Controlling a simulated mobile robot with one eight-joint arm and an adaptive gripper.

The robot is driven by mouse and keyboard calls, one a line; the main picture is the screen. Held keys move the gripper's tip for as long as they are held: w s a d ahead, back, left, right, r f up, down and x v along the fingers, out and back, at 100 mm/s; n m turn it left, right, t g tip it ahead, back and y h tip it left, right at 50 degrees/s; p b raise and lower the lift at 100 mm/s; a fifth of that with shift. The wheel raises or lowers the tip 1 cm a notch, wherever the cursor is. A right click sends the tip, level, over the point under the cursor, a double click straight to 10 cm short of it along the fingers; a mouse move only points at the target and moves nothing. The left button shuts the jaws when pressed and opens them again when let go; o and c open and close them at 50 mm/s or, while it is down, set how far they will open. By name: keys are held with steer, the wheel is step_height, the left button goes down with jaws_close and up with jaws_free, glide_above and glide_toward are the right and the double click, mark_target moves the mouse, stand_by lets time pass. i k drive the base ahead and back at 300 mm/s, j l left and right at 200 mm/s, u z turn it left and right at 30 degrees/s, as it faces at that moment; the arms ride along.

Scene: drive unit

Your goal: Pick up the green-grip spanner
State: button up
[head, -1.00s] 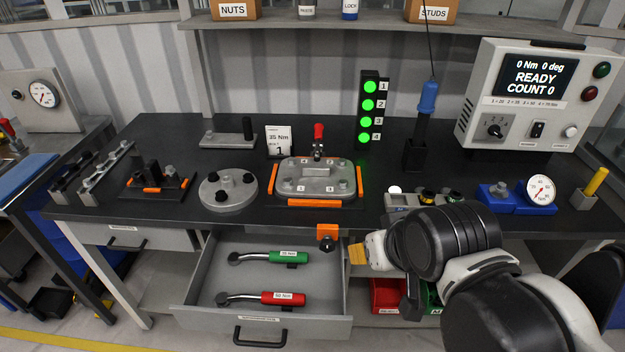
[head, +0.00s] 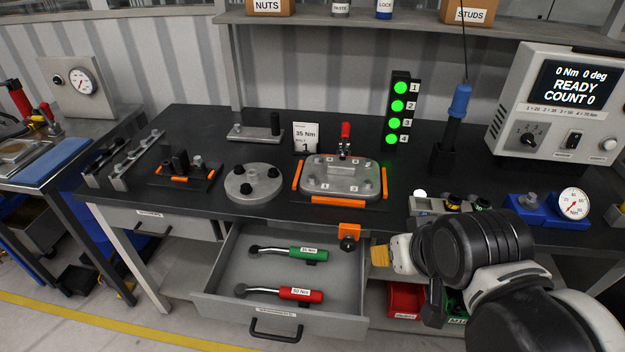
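The green-grip spanner (head: 308,253) lies in the open drawer (head: 222,292), its metal ratchet head pointing left. A red-grip spanner (head: 300,294) lies nearer the drawer front, parallel to it. My gripper (head: 380,256) is in the head view just right of the drawer, at about the height of the green spanner in the picture. Its yellowish tip points left. It is apart from both spanners and holds nothing that I can see. The finger gap is not visible from this side.
The bench top (head: 200,206) overhangs the drawer and carries a clamped cover plate (head: 342,178) and a round flange (head: 253,184).

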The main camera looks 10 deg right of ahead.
mark_target(255, 251)
steer(key=i+j+z, duration=0.1)
steer(key=j+z, duration=0.75)
steer(key=j, duration=0.2)
steer(key=j+z, duration=0.4)
steer(key=j, duration=0.15)
steer(key=k+j+z, duration=0.1)
steer(key=j+z, duration=0.3)
steer(key=k+j+z, duration=0.2)
steer(key=j+z, duration=0.25)
steer(key=k+j+z, duration=0.25)
steer(key=j+z, duration=0.15)
steer(key=j, duration=0.15)
steer(key=k+j+z, duration=0.6)
steer(key=z, duration=0.25)
